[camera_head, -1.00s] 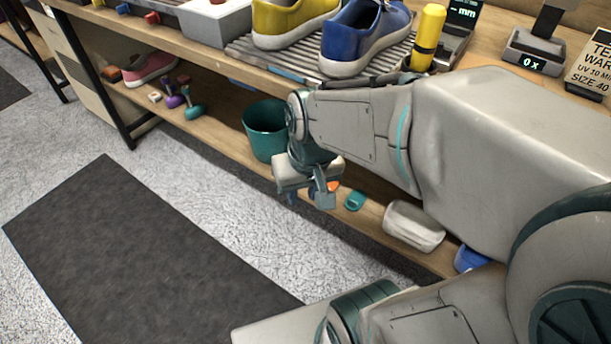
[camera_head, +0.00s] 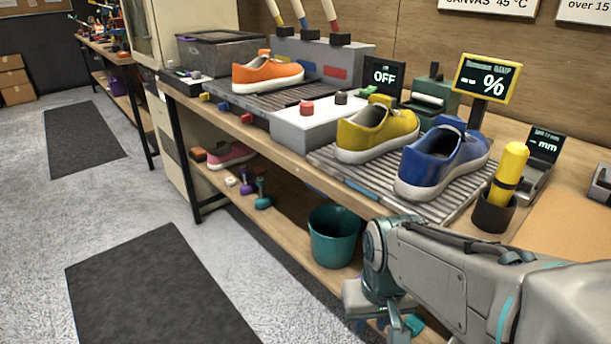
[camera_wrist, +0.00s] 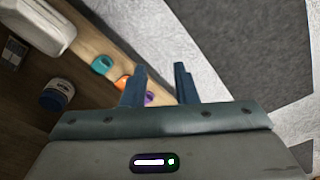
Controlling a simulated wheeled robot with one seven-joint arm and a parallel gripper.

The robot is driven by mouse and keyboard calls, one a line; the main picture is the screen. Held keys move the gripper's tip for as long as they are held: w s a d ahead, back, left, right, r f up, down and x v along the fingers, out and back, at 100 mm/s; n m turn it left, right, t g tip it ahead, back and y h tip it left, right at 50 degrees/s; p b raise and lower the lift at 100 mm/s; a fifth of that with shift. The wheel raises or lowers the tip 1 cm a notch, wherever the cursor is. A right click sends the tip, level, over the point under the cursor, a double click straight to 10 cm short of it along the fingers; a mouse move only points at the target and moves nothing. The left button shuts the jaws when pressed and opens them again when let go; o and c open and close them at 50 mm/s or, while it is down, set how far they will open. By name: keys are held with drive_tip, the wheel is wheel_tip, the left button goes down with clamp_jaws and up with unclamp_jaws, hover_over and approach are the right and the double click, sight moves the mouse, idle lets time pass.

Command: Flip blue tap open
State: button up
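Small yellow (camera_head: 204,96), blue (camera_head: 223,107) and red (camera_head: 247,117) pieces stick out along the bench's front edge, below the orange sneaker's tray. The blue one looks like the blue tap, but it is too small to tell how its lever is set. My gripper (camera_head: 373,322) is low at the bottom of the head view, in front of the bench, well to the right of and below the blue piece. In the wrist view my gripper (camera_wrist: 160,68) is open, its two fingers apart with nothing held. The blue tap is not in the wrist view.
A teal bin (camera_head: 334,238) stands on the lower shelf beside my arm. Orange (camera_head: 268,74), yellow (camera_head: 376,130) and blue (camera_head: 443,160) sneakers sit on the bench. A grey block (camera_head: 315,124) with knobs stands near the front edge.

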drive_tip(key=shift+c, duration=0.3)
clamp_jaws()
